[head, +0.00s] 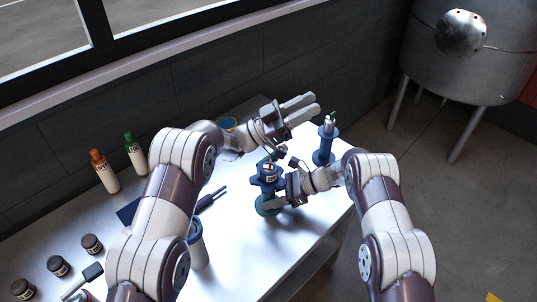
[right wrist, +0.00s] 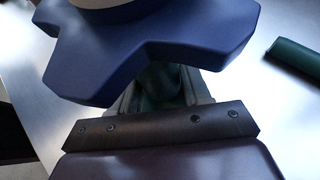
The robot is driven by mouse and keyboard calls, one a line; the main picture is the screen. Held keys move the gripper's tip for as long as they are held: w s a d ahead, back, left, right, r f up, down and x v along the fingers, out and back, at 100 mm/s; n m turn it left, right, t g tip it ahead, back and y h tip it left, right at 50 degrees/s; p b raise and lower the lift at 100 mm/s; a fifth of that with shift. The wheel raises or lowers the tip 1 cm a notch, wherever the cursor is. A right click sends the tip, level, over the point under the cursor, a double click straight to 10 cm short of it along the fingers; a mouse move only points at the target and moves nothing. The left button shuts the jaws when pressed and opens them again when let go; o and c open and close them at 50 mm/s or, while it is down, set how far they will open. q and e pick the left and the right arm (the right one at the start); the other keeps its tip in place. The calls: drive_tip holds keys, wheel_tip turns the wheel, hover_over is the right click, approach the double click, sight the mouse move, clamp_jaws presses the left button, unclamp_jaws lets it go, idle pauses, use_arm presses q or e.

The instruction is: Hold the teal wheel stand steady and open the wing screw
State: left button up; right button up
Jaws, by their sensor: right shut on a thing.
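The teal wheel stand (head: 266,207) stands upright on the table, with a blue lobed wheel (head: 268,179) on top. In the right wrist view the wheel (right wrist: 150,55) fills the top, above a dark teal post (right wrist: 160,84). My right gripper (head: 279,197) is shut on that post just below the wheel. I cannot make out the wing screw for certain in either view. My left gripper (head: 302,106) is raised above and behind the stand, its two fingers apart and empty, pointing right.
A blue stand (head: 324,148) with a green-tipped item stands to the right. Orange-capped (head: 105,172) and green-capped (head: 135,155) bottles stand at the back left. Several dark jars (head: 58,266) sit front left. A dark green bar (right wrist: 296,62) lies right in the right wrist view.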

use_arm(q)
wheel_tip(320, 180, down, 5)
drive_tip(key=s+d+n+t+y, duration=0.15)
drive_tip(key=n+t+y, duration=0.45)
drive_tip(key=n+t, duration=0.65)
drive_tip(key=n+t+y, duration=0.3)
drive_tip(key=n+y, duration=0.1)
drive_tip(key=y, duration=1.1)
approach(269, 165)
drive_tip(key=w, duration=0.2)
drive_tip(key=shift+m, duration=0.35)
drive_tip(key=w, duration=0.3)
drive_tip(key=w+d, duration=0.1)
drive_tip(key=w, duration=0.3)
drive_tip(key=w+d, duration=0.1)
drive_tip(key=w, duration=0.3)
drive_tip(key=shift+r, duration=0.25)
drive_tip(key=shift+s, duration=0.1)
clamp_jaws()
